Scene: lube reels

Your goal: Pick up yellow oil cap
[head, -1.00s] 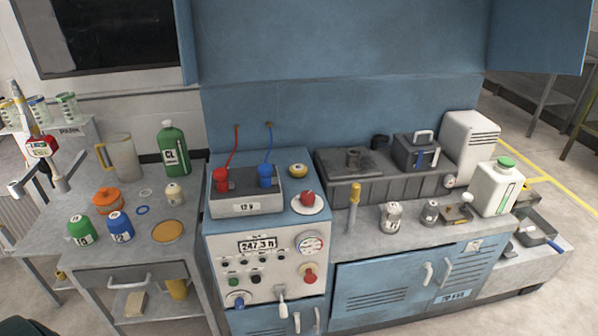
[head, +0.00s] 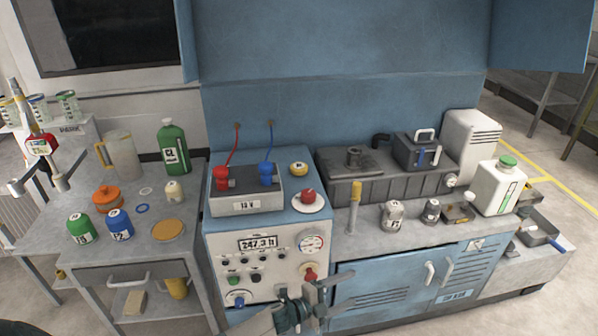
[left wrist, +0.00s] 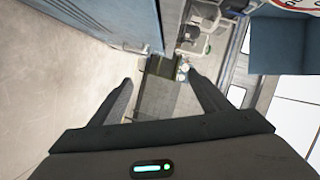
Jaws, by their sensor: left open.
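My left gripper (head: 343,291) is low in front of the machine's control panel, apart from both yellow things. In the left wrist view its two fingers (left wrist: 160,82) stand apart with nothing between them. My right gripper does not show.
A red knob on a white plate (head: 308,197) is close in front of the yellow cap. The battery box (head: 246,192) with red and blue clamps stands to its left. An upright yellow-topped rod (head: 353,207) stands on the counter to the right. Green and blue bottles occupy the left table.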

